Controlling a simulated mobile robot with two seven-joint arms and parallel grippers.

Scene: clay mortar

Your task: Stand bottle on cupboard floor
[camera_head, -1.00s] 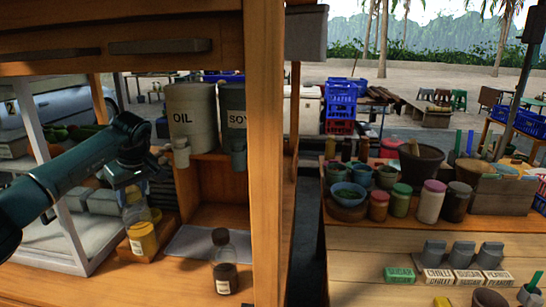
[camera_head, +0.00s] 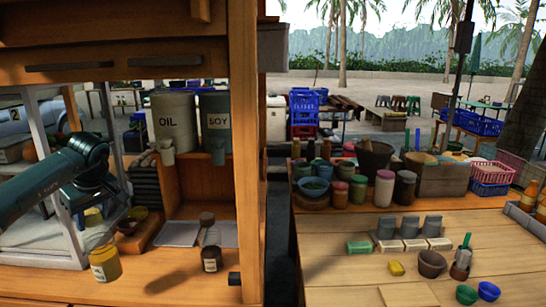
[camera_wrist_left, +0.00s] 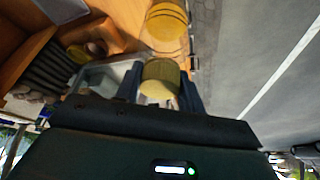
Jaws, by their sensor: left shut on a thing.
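A clear bottle with yellow contents and a yellow label area (camera_head: 105,264) hangs below my left gripper (camera_head: 95,212) at the left of the head view. The gripper is shut on its yellow cap, which shows between the fingers in the left wrist view (camera_wrist_left: 160,80); the yellow body (camera_wrist_left: 166,20) is beyond it. The bottle looks upright, in front of the cupboard floor (camera_head: 165,285); whether its base touches the wood I cannot tell. A dark-filled bottle (camera_head: 211,256) stands on that floor to its right. My right gripper is in no view.
OIL (camera_head: 174,122) and SOY (camera_head: 215,125) canisters stand on a raised shelf at the back. A wooden box (camera_head: 140,238) and a grey mat (camera_head: 178,233) lie behind the bottles. A wooden post (camera_head: 246,150) bounds the right side. Floor between the two bottles is clear.

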